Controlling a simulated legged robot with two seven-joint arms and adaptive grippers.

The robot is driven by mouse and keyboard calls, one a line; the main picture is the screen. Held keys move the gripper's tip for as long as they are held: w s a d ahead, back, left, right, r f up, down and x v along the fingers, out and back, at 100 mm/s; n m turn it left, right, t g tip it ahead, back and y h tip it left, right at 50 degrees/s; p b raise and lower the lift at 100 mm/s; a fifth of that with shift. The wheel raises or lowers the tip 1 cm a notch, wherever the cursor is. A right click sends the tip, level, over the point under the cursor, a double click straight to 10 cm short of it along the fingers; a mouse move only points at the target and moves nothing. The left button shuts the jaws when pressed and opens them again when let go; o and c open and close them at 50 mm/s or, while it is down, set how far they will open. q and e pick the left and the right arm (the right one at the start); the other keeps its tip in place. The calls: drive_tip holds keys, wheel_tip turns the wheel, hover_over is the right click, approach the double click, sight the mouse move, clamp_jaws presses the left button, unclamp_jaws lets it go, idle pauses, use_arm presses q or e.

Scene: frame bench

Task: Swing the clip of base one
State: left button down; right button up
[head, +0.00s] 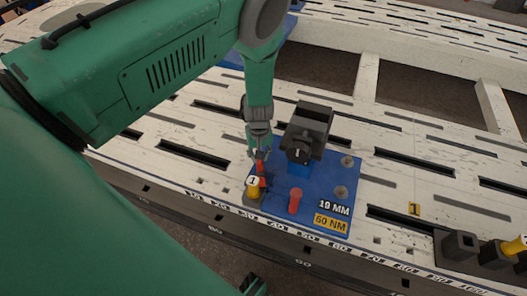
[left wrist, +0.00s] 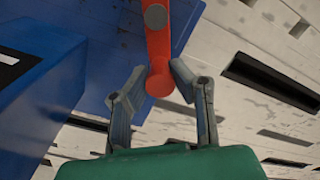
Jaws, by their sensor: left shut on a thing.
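A red clip (head: 262,168) is at the plate's left edge, mostly hidden by my left gripper (head: 259,154) in the head view. In the left wrist view the red clip (left wrist: 158,35) runs down between the two fingers of my left gripper (left wrist: 161,82), which are closed about its rounded end.
A yellow piece marked "1" (head: 253,188) stands in a dark holder just in front of my left gripper. Dark blocks (head: 460,246) and another yellow piece (head: 514,245) are at the right. The slotted bench (head: 390,150) has clear room right of the plate.

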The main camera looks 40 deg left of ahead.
use_arm(q)
drive_tip(key=n, duration=0.2)
drive_tip(key=s+a+n+p, duration=0.1)
drive_tip(key=n, duration=0.2)
drive_tip(key=shift+s+a+r+n, duration=0.1)
drive_tip(key=shift+s+a+n, duration=0.2)
drive_tip(key=shift+s, duration=0.1)
drive_tip(key=n, duration=0.1)
drive_tip(key=s+n+p, duration=0.1)
drive_tip(key=n, duration=0.1)
drive_tip(key=s+n, duration=0.1)
drive_tip(key=n, duration=0.1)
drive_tip(key=shift+a+p, duration=0.2)
drive_tip(key=shift+p, duration=0.1)
drive_tip(key=shift+n, duration=0.3)
drive_tip(key=c, duration=1.3)
unclamp_jaws()
drive_tip(key=shift+r, duration=0.15)
wheel_tip(320, 180, up, 11)
drive_tip(key=shift+r, duration=0.2)
